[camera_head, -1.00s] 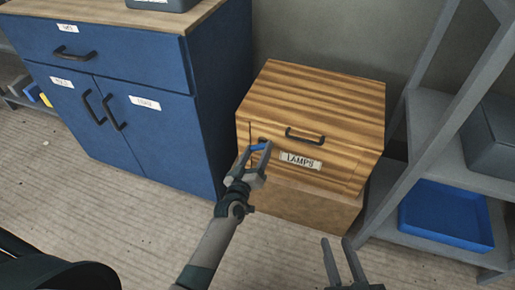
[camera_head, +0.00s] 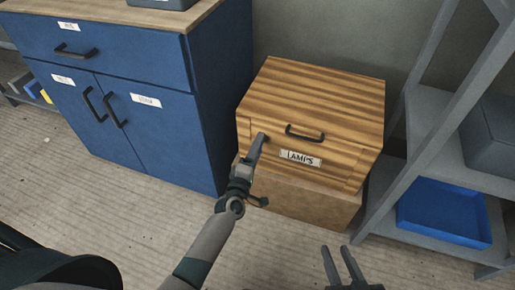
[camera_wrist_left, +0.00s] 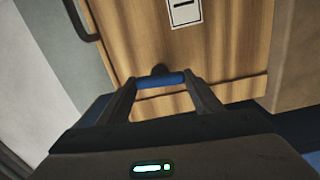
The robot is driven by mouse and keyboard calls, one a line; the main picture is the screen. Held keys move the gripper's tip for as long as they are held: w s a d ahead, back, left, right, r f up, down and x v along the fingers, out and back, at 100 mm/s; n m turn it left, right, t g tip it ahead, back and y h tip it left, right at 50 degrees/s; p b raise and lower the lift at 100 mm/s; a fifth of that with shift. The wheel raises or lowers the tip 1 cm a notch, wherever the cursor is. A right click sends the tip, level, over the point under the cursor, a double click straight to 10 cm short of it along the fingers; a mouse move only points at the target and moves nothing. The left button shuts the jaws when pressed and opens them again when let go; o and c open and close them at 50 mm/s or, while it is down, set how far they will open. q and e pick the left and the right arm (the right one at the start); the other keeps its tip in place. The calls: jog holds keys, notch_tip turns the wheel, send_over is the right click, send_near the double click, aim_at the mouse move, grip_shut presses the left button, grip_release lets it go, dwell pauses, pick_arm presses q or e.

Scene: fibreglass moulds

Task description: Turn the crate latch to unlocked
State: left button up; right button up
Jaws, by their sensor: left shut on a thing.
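The wooden crate (camera_head: 345,140) with a striped grain stands right of the blue cabinet, its front door carrying a "LAMPS" label and a black handle. The latch is at the left of this front; my left gripper (camera_head: 257,146) mostly hides it in the head view. In the left wrist view, the latch's blue bar (camera_wrist_left: 160,80) lies between the two fingertips of my left gripper (camera_wrist_left: 161,84), which is shut on it. A dark pivot shows just behind the bar. My right gripper (camera_head: 342,264) is low in the head view, its fingers apart and empty.
A blue cabinet (camera_head: 150,145) stands close to the crate's left. A grey shelf rack (camera_head: 418,160) with a blue tray (camera_head: 445,212) stands to the right. The crate rests on a plain brown box (camera_head: 300,203). Open floor lies in front.

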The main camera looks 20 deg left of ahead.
pick_arm(q)
jog(key=shift+n, duration=0.5)
pick_arm(e)
jog(key=shift+w+r, duration=0.1)
jog(key=shift+r, duration=0.1)
jog(key=shift+a, duration=0.1)
pick_arm(q)
jog(key=o, duration=1.1)
jog(key=shift+c, duration=0.2)
jog(key=shift+s, duration=0.1)
jog(key=s, duration=1.7)
jog(key=shift+a+p, duration=0.35)
jog(key=shift+p, duration=0.05)
pick_arm(e)
jog(key=s+f, duration=0.1)
jog(key=d+f+g, duration=0.1)
jog(key=shift+s+d+f+g, duration=0.1)
jog(key=shift+s+f+g, duration=0.2)
jog(key=shift+s+f, duration=0.05)
